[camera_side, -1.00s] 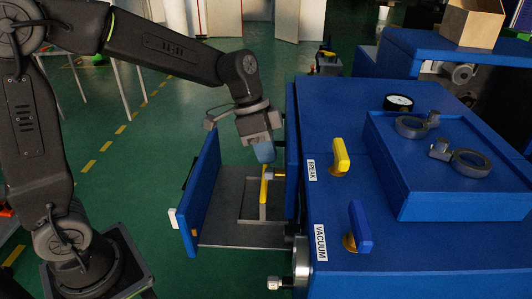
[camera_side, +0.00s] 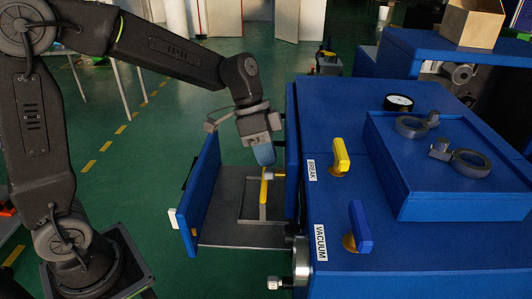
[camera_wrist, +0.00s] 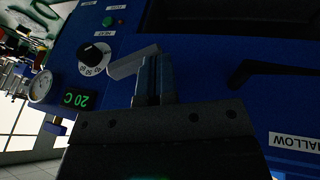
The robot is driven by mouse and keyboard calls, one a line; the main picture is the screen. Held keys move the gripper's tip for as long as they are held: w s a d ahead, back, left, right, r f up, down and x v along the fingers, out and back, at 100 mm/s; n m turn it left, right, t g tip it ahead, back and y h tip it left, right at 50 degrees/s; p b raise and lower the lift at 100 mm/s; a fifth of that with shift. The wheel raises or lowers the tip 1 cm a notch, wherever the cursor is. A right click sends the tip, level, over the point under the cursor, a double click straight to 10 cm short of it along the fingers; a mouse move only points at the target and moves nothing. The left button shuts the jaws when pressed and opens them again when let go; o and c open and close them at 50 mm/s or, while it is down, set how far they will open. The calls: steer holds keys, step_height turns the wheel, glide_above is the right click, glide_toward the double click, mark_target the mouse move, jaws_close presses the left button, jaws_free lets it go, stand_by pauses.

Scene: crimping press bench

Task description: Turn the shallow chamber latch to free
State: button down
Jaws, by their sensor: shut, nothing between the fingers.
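The black lever-shaped latch (camera_wrist: 268,72) shows at the right of the wrist view, above a partly cut-off label ending in "ALLOW" (camera_wrist: 295,142). My gripper (camera_wrist: 153,70) is left of the latch and apart from it, with its blue fingers shut and empty. A light grey bar (camera_wrist: 130,62) is beside the fingers; I cannot tell whether they touch. In the side view my gripper (camera_side: 264,158) points down over the open tray at the blue machine's left side, near the upper end of a yellow bar (camera_side: 264,187). The latch cannot be made out there.
The open tray (camera_side: 225,232) has a blue front panel (camera_side: 205,195) on its left. The blue machine (camera_side: 315,120) bounds the right, with a yellow BREAK handle (camera_side: 340,155) and blue VACUUM handle (camera_side: 360,227) on top. A dial (camera_wrist: 94,57) is left of my fingers.

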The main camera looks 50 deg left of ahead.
steer(key=shift+w+a+f+n+g+h, duration=0.15)
steer(key=shift+f+g+h, duration=0.15)
steer(key=shift+g+h, duration=0.35)
steer(key=shift+w+a+f+n+g+h, duration=0.15)
steer(key=shift+f+g+h, duration=0.15)
steer(key=shift+g+h, duration=0.3)
steer(key=shift+s+d+f, duration=0.1)
steer(key=shift+f, duration=0.15)
stand_by(0.8)
steer(key=shift+r, duration=0.15)
stand_by(0.4)
steer(key=shift+r, duration=0.75)
